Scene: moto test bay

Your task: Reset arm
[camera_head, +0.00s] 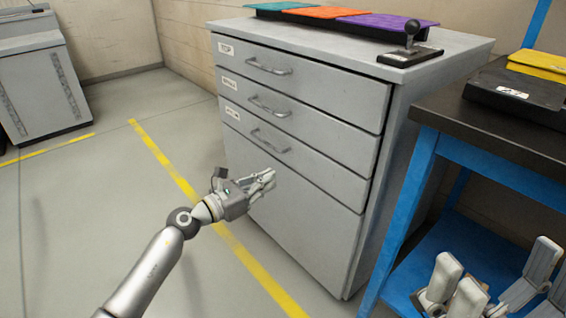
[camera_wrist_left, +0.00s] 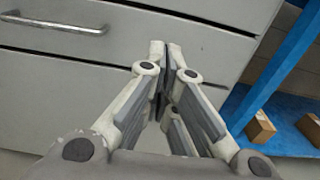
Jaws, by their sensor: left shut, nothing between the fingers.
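My left gripper (camera_head: 268,180) is in front of the grey drawer cabinet (camera_head: 290,215), beside its lower front panel. Its fingers are shut together with nothing between them. In the left wrist view the fingertips (camera_wrist_left: 168,50) meet in front of the cabinet front (camera_wrist_left: 225,35), and one drawer handle (camera_wrist_left: 55,24) shows at upper left. My right gripper (camera_head: 497,270) shows at the bottom right edge of the head view, fingers spread apart and empty, partly cut off by the frame.
The cabinet's drawers, with handles (camera_head: 268,68), look closed. A blue-legged table (camera_head: 400,200) with a black top stands right. Small boxes (camera_wrist_left: 260,127) lie on its blue shelf.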

